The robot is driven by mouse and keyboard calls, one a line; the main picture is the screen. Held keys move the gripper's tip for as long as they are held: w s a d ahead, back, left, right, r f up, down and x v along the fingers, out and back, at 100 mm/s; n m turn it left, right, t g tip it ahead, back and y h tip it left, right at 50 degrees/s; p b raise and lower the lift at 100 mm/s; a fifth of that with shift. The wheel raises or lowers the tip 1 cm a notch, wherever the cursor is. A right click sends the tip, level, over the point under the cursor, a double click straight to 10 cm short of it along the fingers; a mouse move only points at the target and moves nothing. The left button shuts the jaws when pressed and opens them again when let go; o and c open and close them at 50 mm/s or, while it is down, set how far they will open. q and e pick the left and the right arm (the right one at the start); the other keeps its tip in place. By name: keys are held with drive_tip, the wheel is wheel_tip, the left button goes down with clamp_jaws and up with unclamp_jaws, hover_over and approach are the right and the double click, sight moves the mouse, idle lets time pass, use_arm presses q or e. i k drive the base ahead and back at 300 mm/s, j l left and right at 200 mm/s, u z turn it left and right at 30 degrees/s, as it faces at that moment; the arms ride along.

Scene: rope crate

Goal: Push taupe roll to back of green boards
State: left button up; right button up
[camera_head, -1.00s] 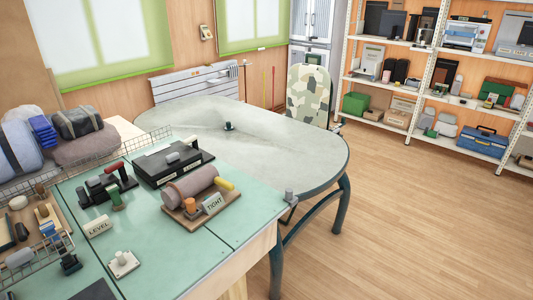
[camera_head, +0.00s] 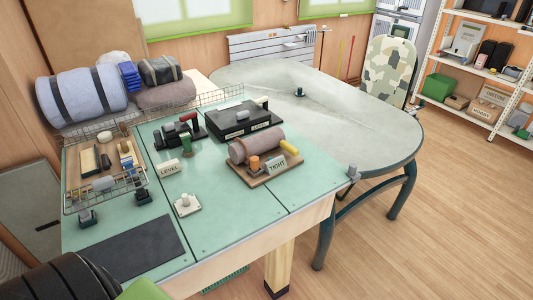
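A taupe roll (camera_head: 257,145) lies on a small wooden board (camera_head: 262,180) with a "TIGHT" card, an orange peg and a yellow handle, toward the right side of the green boards (camera_head: 218,215). Another taupe-brown roll (camera_head: 168,96) lies at the back left, beyond the wire rail, below a dark grey strapped roll (camera_head: 160,70). The green boards cover the near table, with dark seams between them. I see no gripper for certain in this view.
A black case (camera_head: 237,119) and dark clamps (camera_head: 180,133) stand behind the roll. A wire basket (camera_head: 105,185), a "LEVEL" card (camera_head: 170,168) and a dark mat (camera_head: 130,248) are to the left. A rounded grey table (camera_head: 330,110) adjoins behind. A dark ridged shape (camera_head: 50,282) shows at bottom left.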

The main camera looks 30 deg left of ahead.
sight(265, 144)
drive_tip(key=i+u, duration=0.15)
drive_tip(key=u, duration=0.25)
drive_tip(key=i+l+u, duration=0.1)
drive_tip(key=u, duration=0.3)
drive_tip(key=i+l+u, duration=0.1)
drive_tip(key=u, duration=0.3)
